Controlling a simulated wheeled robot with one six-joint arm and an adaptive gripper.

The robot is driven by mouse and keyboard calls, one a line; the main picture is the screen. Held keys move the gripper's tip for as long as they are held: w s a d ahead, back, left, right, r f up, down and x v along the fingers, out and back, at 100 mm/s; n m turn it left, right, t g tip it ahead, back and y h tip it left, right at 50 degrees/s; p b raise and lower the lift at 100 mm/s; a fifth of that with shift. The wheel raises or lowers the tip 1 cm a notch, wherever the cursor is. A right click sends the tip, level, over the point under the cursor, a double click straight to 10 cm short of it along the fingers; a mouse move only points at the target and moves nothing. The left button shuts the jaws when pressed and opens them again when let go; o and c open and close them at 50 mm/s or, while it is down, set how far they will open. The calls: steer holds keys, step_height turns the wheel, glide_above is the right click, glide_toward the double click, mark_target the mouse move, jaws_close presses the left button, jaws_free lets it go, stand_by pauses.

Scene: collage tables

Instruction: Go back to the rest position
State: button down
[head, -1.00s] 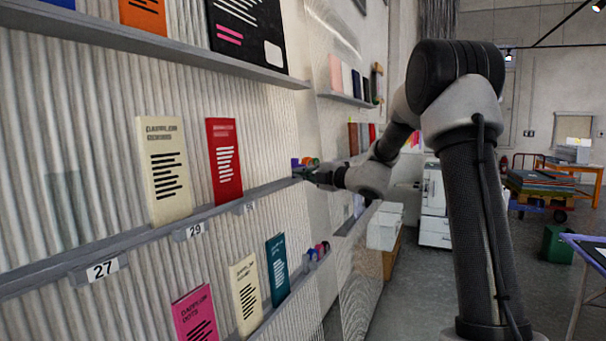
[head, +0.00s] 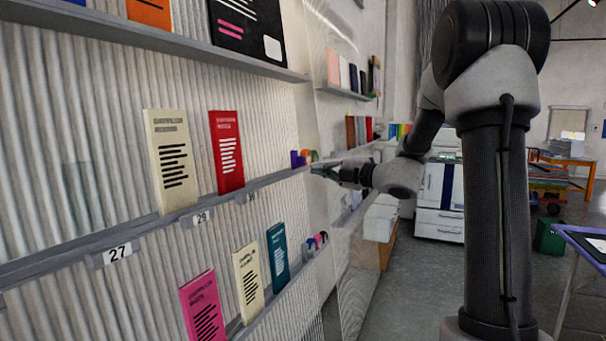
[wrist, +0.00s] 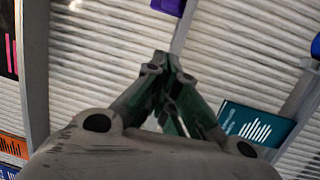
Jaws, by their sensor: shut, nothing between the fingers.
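My gripper (head: 322,170) is shut and empty, in front of the middle shelf's right end in the head view. In the wrist view its fingertips (wrist: 165,62) meet, with the ribbed wall behind them. My arm bends back from there to its column at the right. A small purple item (head: 297,159) and an orange one beside it stand on the shelf just left of the fingertips. I cannot tell the exact gap between them and the fingers.
The middle shelf (head: 140,235) holds a cream booklet (head: 171,160) and a red booklet (head: 227,150). A teal booklet (head: 278,256) stands on the lower shelf. A white printer (head: 440,195) stands behind my arm. A table edge (head: 585,240) is at the right. Grey floor between is clear.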

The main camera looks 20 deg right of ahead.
steer(key=s+a+f+n+g+h, duration=0.1)
steer(key=s+f+n+g, duration=0.55)
steer(key=s+n, duration=0.65)
steer(key=s+f+n+g+h, duration=0.1)
steer(key=s+f+n+g, duration=0.3)
steer(key=s+f+n, duration=0.85)
steer(key=s+d+r+n+h, duration=0.2)
steer(key=s+r+n+h, duration=0.2)
steer(key=n, duration=0.7)
steer(key=s+d+r+n+h, duration=0.3)
steer(key=s+n, duration=0.5)
steer(key=n, duration=0.3)
steer(key=shift+s+r+h, duration=0.4)
steer(key=shift+r, duration=0.3)
steer(key=shift+d, duration=0.1)
